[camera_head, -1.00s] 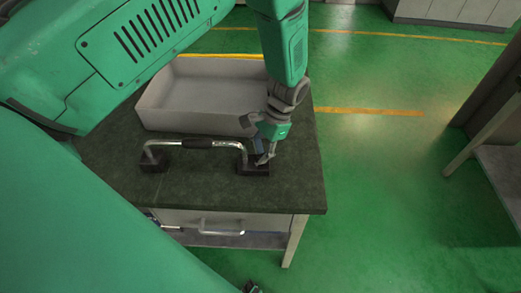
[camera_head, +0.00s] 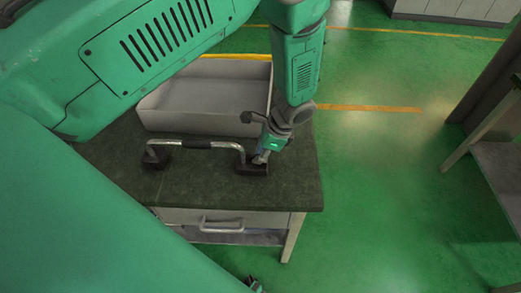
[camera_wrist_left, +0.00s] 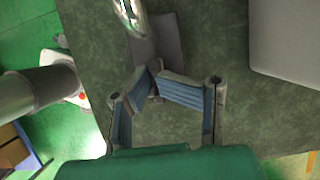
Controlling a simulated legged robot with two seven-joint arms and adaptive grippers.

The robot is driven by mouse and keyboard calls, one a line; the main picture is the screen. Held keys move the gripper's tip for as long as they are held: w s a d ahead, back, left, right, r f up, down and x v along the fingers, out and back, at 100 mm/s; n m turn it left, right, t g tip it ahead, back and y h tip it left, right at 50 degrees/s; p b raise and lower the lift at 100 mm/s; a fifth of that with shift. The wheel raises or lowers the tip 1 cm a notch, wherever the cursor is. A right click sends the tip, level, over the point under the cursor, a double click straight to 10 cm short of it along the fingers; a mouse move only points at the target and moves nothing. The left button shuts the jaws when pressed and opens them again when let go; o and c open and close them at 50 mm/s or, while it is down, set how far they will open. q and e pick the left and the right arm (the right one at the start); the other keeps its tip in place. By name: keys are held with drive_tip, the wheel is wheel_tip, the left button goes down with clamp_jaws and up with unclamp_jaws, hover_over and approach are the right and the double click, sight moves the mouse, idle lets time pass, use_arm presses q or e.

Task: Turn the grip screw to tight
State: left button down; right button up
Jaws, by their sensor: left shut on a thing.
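The heating element is a bent chrome bar with a black middle sleeve (camera_head: 198,144). Its ends sit in two dark blocks, the left block (camera_head: 155,160) and the right block (camera_head: 251,170). My left gripper (camera_head: 260,157) is down at the right block, its fingers pointing down. In the left wrist view the blue-padded fingers (camera_wrist_left: 152,84) come together at the tips beside the dark block (camera_wrist_left: 158,45) and the chrome bar (camera_wrist_left: 130,14). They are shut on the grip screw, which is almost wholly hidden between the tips. A small dark part at the head view's bottom edge may be my right gripper (camera_head: 253,285).
A shallow grey tray (camera_head: 207,122) stands behind the bar on the dark tabletop (camera_head: 290,185). A drawer with a handle (camera_head: 222,226) is below the front edge. Green floor lies open to the right, with another bench (camera_head: 497,170) at the far right.

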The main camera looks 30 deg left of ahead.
idle(0.5)
use_arm(q)
drive_tip(key=c, duration=1.9)
unclamp_jaws()
drive_tip(key=shift+w+r, duration=0.1)
drive_tip(key=shift+r, duration=0.1)
drive_tip(key=v, duration=1.1)
drive_tip(key=shift+d+r, duration=0.15)
drive_tip(key=shift+r, duration=0.1)
